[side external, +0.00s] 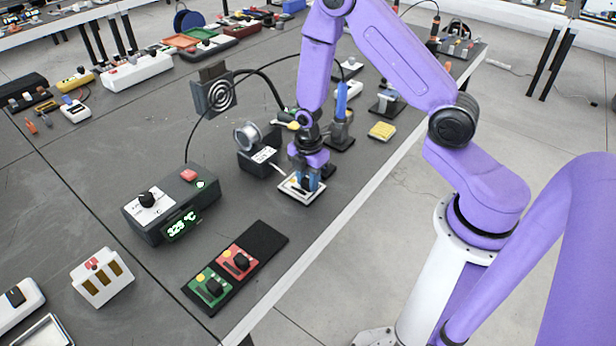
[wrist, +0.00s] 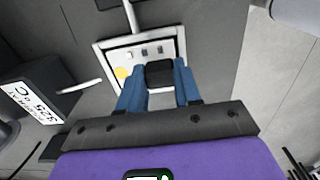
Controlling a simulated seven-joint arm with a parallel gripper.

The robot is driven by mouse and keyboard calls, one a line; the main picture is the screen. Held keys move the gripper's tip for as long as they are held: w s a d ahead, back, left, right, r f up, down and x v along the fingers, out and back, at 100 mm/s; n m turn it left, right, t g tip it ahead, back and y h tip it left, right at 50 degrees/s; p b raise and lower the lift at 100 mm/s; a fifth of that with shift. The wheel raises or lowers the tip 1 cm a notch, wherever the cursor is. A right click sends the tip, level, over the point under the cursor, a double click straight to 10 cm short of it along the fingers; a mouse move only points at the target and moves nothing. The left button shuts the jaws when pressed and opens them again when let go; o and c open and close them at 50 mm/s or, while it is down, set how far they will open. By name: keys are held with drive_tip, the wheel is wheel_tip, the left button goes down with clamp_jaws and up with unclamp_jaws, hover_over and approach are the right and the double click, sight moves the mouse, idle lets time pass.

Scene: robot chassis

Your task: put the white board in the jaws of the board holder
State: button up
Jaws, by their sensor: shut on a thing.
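The white board (side external: 299,190) lies flat near the table's right edge in the side view, at or just above the tabletop. The wrist view shows the white board (wrist: 115,57) with a yellow disc, small dark parts and a black knob (wrist: 160,74). My gripper (side external: 309,183) points down over the board. In the wrist view my gripper (wrist: 161,82) has its blue fingers closed on either side of the knob. A black strip (side external: 265,240), perhaps the board holder, bears a red board (side external: 238,262) and a green board (side external: 209,289). I cannot make out its jaws.
A solder spool stand (side external: 257,160) is close to the left of the board. A soldering iron in its stand (side external: 341,128) is just behind. The station with the green display (side external: 170,205) is farther left. Bare table lies between the board and the black strip.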

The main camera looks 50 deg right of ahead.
drive_tip(key=o, duration=1.1)
wheel_tip(320, 180, up, 18)
drive_tip(key=shift+s+f, duration=0.1)
drive_tip(key=shift+f, duration=0.15)
drive_tip(key=s+a+r+m, duration=0.1)
drive_tip(key=s+a+r, duration=0.1)
drive_tip(key=s, duration=0.6)
drive_tip(key=s+a+r+m, duration=0.2)
drive_tip(key=s+a, duration=0.1)
drive_tip(key=s, duration=0.5)
drive_tip(key=s+a+r+m, duration=0.2)
drive_tip(key=s, duration=0.6)
drive_tip(key=shift+s+a, duration=0.25)
